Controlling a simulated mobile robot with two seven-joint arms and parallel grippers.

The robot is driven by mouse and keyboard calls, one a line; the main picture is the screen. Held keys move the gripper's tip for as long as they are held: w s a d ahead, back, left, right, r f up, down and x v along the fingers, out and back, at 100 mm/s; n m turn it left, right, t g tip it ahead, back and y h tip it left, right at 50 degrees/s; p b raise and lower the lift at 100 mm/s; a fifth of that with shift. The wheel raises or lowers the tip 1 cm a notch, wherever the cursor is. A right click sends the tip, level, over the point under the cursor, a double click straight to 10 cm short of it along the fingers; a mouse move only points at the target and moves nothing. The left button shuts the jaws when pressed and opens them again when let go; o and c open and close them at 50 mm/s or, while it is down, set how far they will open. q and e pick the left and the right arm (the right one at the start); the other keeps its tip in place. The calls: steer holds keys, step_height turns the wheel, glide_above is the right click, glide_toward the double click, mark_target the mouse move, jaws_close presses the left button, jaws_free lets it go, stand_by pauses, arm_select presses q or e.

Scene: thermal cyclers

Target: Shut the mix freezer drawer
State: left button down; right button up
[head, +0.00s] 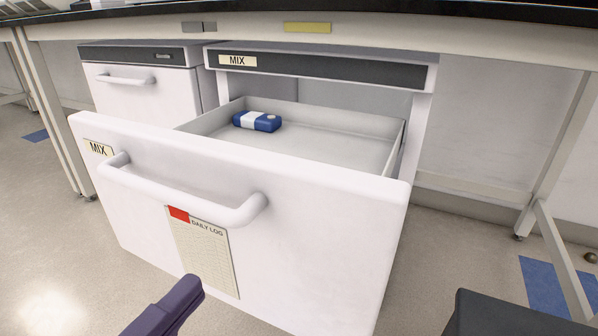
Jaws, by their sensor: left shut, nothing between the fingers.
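The mix freezer drawer (330,220) is pulled well out of its white cabinet (320,64) under the bench. Its white front carries a bar handle (185,195), a MIX label and a daily log sheet (205,255) with a red corner. Inside the tray lies a blue and white pack (257,121). My left gripper (190,288) is at the bottom of the view, shut and empty, below the handle and in front of the lower drawer front. I cannot tell whether it touches the front.
A second white cabinet (145,88) with a closed front and handle stands to the left. The dark bench top (400,12) runs above both, with white table legs (560,150) at the right. Open floor (60,240) lies left of the drawer.

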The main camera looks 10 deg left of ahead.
mark_target(275, 197)
arm_select(q)
steer(key=b+x, duration=0.1)
steer(key=x, duration=1.2)
steer(key=shift+w+a+b, duration=0.1)
steer(key=shift+w+b, duration=0.1)
steer(key=shift+b, duration=0.1)
